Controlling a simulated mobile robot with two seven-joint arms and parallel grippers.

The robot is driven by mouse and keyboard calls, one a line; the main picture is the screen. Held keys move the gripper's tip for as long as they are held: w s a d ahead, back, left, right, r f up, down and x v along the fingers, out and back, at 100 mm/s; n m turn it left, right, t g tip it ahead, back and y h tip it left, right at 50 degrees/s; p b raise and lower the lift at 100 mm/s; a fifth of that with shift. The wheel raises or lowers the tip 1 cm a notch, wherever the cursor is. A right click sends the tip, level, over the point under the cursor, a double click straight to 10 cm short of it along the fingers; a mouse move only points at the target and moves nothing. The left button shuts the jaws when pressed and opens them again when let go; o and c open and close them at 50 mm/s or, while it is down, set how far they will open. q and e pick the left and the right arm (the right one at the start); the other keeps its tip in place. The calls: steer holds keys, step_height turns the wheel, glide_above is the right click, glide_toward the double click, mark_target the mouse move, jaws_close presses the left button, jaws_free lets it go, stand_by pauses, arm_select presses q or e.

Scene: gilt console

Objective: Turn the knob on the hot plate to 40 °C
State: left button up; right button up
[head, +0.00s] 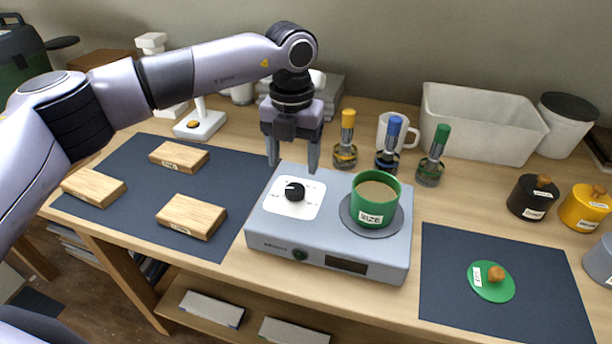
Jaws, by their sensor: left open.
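The hot plate (275,229) is a pale grey box in the middle of the table. Its black knob (295,191) sits on a white dial panel (311,207) on the left of the top; the dial marks are too small to read. A green pot (377,214) labelled "SIZE", holding something brownish, stands on the round grey plate at the right of the top. My left gripper (293,168) points down with its fingers apart, above and slightly behind the knob, and appears empty. My right gripper is not in view.
Behind the hot plate stand bottles with yellow (347,128), blue (394,130) and green (440,140) tops, a white mug (410,133) and a white bin (474,139). Wooden blocks (191,216) lie on the left dark mat (135,211). A green lid (491,289) lies on the right mat (450,265).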

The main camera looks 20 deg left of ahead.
mark_target(294, 189)
arm_select(q)
step_height(294, 189, down, 7)
steer(key=shift+s+r+p, duration=0.15)
steer(key=shift+p, duration=0.35)
steer(key=c, duration=1.1)
